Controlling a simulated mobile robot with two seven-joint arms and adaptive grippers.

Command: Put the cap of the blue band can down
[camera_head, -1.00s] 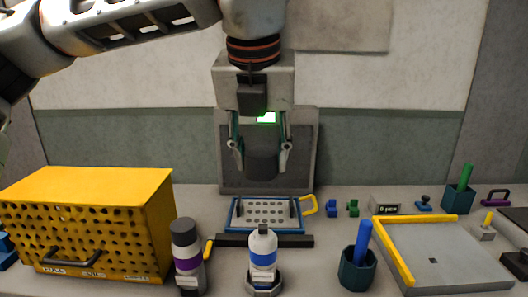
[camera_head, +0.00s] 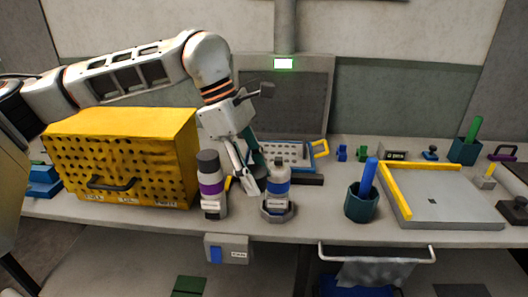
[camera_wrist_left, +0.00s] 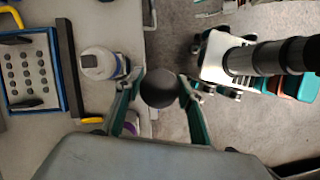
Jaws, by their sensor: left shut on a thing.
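The blue band can (camera_head: 278,186) is white with a blue band and a narrow bare neck. It stands upright in a dark hexagonal holder (camera_head: 277,212) near the front edge of the bench. My left gripper (camera_head: 250,182) is shut on a dark round cap (camera_wrist_left: 160,88), with a finger on each side of it. In the head view the gripper points down, tilted, between the blue band can and the purple band can (camera_head: 211,186). The cap is apart from the blue band can (camera_wrist_left: 101,63) in the left wrist view. My right gripper is not in view.
A yellow perforated box (camera_head: 125,160) stands left of the cans. Behind are a blue-framed tray (camera_head: 290,153) and a dark bar (camera_head: 308,179). A teal cup with a blue rod (camera_head: 362,203) and a grey yellow-edged board (camera_head: 440,207) are to the right.

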